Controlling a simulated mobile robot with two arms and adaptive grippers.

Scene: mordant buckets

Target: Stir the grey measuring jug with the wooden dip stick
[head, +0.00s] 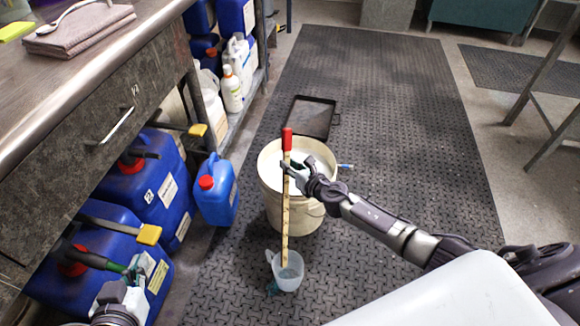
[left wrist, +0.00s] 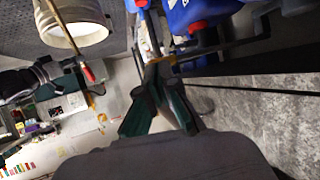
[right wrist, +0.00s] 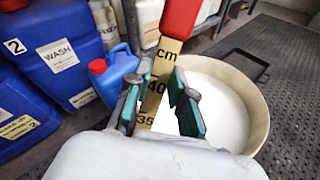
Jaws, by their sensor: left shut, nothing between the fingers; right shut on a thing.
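The wooden dip stick (head: 285,225) has a red top and printed marks. It stands near upright in the head view, its lower end at the mouth of the grey measuring jug (head: 290,277) and seemingly inside it. The translucent jug stands on the floor mat; its inside is hard to see. My right gripper (head: 290,172) is shut on the stick below the red top; the right wrist view shows the stick (right wrist: 155,100) between its fingers. My left gripper (head: 138,268) is shut and empty at lower left, before the blue canisters; its closed fingers show in the left wrist view (left wrist: 160,90).
A cream bucket (head: 290,213) with white contents stands just behind the jug. A dark flat tray (head: 312,117) lies beyond it. Blue canisters (head: 140,190) crowd the left under the counter (head: 75,60). The black mat (head: 400,150) is clear at right.

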